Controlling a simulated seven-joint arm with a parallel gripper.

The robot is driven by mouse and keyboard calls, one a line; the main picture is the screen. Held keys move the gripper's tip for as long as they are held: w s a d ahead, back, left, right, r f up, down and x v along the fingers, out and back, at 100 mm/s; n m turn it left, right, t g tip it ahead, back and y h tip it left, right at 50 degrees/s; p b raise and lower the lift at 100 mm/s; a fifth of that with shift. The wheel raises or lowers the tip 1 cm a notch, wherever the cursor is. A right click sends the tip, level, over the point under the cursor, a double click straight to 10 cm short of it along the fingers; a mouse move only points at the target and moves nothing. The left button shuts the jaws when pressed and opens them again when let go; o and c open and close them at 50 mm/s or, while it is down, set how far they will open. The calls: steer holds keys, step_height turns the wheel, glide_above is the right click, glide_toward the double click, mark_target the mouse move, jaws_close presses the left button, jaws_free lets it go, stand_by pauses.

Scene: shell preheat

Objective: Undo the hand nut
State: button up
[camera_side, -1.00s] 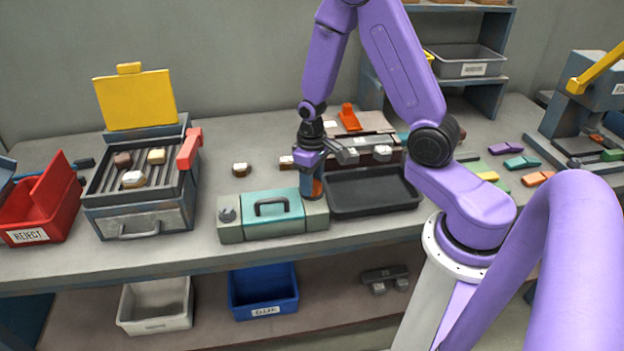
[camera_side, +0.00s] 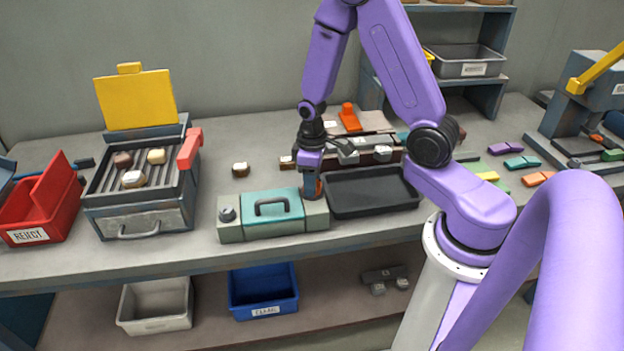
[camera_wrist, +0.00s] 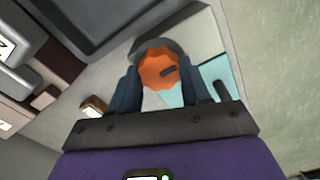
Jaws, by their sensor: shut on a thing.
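In the side view only a sliver of orange (camera_side: 319,187) shows beside my fingers. It sits at the right end of a teal and grey box-like fixture (camera_side: 258,222) with a dark handle on top. My gripper (camera_wrist: 157,82) points down over that end, with one dark blue finger on each side of the nut, shut on it. It also shows in the side view (camera_side: 312,186). The nut's underside and any thread are hidden.
A black tray (camera_side: 372,207) lies just right of the fixture. A grill-like heater (camera_side: 141,216) with its yellow lid up and a red bin (camera_side: 38,217) stand to the left. Grey blocks and a rail (camera_side: 365,157) lie behind. Bench space left of the fixture is clear.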

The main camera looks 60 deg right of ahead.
steer(key=o, duration=1.1)
steer(key=shift+c, duration=0.2)
step_height(320, 180, up, 18)
steer(key=shift+f, duration=0.25)
steer(key=s+a+n, duration=0.4)
steer(key=s+a, duration=0.1)
steer(key=s, duration=0.5)
steer(key=s+a+f+n, duration=0.1)
steer(key=s+a+n, duration=0.3)
steer(key=s, duration=0.7)
steer(key=shift+s+a, duration=0.3)
steer(key=shift+a, duration=0.65)
